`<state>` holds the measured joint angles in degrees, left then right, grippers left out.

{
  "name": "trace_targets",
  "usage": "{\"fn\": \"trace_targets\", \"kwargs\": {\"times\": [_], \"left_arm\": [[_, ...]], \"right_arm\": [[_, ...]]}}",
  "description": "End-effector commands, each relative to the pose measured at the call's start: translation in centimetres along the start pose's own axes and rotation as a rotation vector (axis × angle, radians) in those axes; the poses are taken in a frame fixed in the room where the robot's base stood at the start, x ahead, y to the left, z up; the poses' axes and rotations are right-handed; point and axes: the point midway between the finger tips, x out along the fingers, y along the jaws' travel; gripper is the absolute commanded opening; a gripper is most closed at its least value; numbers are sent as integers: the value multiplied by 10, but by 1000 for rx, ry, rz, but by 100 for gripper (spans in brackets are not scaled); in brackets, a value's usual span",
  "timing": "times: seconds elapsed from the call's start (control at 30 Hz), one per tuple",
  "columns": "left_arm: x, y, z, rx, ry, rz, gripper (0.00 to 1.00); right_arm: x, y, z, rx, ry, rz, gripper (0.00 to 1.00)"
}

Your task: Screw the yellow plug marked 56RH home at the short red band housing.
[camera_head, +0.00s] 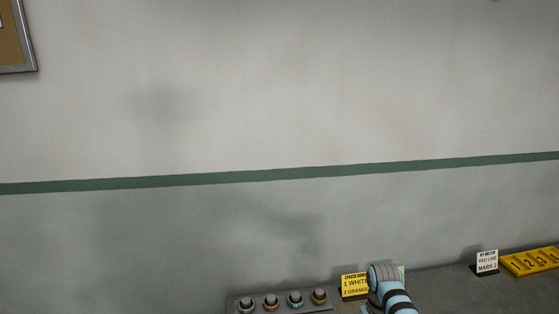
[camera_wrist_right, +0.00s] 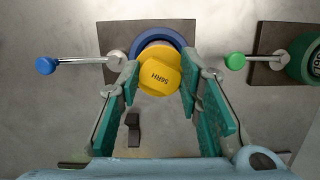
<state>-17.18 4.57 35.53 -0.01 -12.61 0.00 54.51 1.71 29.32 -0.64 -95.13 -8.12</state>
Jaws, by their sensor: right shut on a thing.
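The yellow plug (camera_wrist_right: 160,72) shows in the right wrist view, its lettering upside down and reading as 56RH. My right gripper (camera_wrist_right: 160,80) is shut on it, with one green-padded finger on each side. Behind the plug is a round housing with a blue ring (camera_wrist_right: 150,36) on a brown plate (camera_wrist_right: 118,30). The plug covers the housing's mouth, and I cannot tell how far it is in. No red band shows in this view. My left gripper is in neither view.
A bar with a blue knob (camera_wrist_right: 46,65) reaches left of the housing. A green-knobbed bar (camera_wrist_right: 235,61) and a dark green round part (camera_wrist_right: 306,58) are at right. The head view shows a rack of several plugs (camera_head: 284,303), a yellow sign (camera_head: 353,284) and a white card (camera_head: 487,261).

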Motion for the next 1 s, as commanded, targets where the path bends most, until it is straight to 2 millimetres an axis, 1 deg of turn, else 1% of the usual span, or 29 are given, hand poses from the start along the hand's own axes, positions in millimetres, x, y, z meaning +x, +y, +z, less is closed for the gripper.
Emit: {"fn": "trace_targets", "kwargs": {"times": [0.37, 0.43, 0.47, 0.57, 0.6, 0.7, 0.8, 1.0], "left_arm": [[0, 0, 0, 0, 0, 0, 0], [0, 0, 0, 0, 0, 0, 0], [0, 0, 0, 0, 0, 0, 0], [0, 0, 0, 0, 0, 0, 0], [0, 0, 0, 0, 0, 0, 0], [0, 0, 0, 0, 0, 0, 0], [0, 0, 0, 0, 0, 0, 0], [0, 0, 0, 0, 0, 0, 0]], "right_arm": [[1, -1, 0, 0, -2, -2, 0], [1, -1, 0, 32, -2, -8, 0], [1, -1, 0, 70, -2, -16, 0], [1, -1, 0, 296, -2, -62, 0], [1, -1, 0, 401, -2, -84, 0], [1, -1, 0, 613, -1, -127, 0], [1, -2, 0, 690, -3, -142, 0], [2, -2, 1, 689, -4, -142, 0]]}}
